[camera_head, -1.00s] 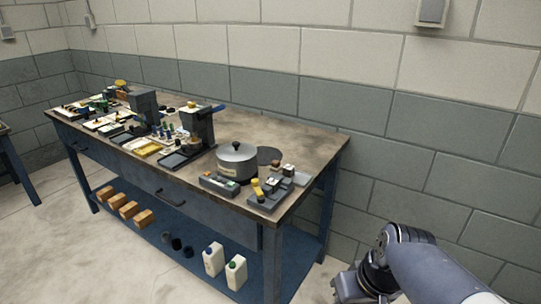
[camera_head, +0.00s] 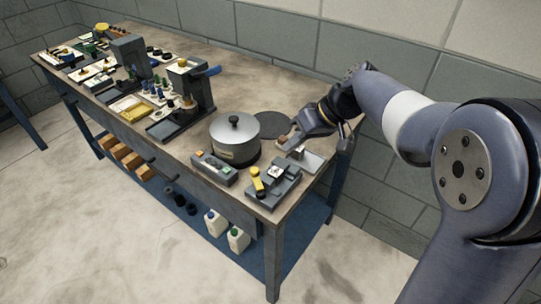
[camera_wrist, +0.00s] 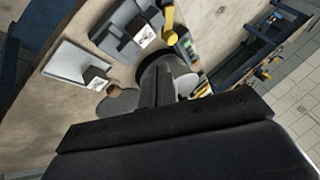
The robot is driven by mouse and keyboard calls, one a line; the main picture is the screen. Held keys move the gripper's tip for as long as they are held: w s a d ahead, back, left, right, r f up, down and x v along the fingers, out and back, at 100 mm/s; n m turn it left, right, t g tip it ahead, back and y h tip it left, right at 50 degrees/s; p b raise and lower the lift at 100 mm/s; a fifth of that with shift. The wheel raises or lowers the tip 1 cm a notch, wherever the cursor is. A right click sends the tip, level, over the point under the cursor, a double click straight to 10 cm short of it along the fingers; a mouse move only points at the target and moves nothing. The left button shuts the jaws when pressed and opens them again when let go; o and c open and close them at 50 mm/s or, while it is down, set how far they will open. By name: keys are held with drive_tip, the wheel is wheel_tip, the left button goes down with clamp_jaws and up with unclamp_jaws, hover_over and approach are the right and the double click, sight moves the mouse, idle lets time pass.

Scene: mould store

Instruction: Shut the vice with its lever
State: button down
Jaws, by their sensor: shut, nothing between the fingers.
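The vice (camera_head: 275,188) is a small grey fixture with sliding blocks at the near right corner of the bench. A pale block (camera_head: 275,172) sits between its parts. Its lever has a yellow grip (camera_head: 257,179) standing up on the left side. In the wrist view the vice (camera_wrist: 122,27) is at the top, with the yellow grip (camera_wrist: 169,24) at its right. My gripper (camera_head: 286,143) is shut and empty, above the bench behind the vice and apart from it. Its fingers (camera_wrist: 158,88) point toward the bench in the wrist view. I cannot tell exactly how far the jaws stand apart.
A lidded metal pot (camera_head: 235,142) stands left of my gripper, with a button box (camera_head: 213,169) in front. A pale plate (camera_head: 310,161) with a dark block lies behind the vice. A dark disc (camera_head: 270,123) lies flat behind the pot. A press (camera_head: 190,90) stands farther left.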

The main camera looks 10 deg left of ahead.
sight(258, 183)
drive_tip(key=x, duration=1)
drive_tip(key=shift+p, duration=0.4)
drive_tip(key=shift+s, duration=0.1)
drive_tip(key=shift+a+b, duration=0.1)
drive_tip(key=shift+b, duration=0.25)
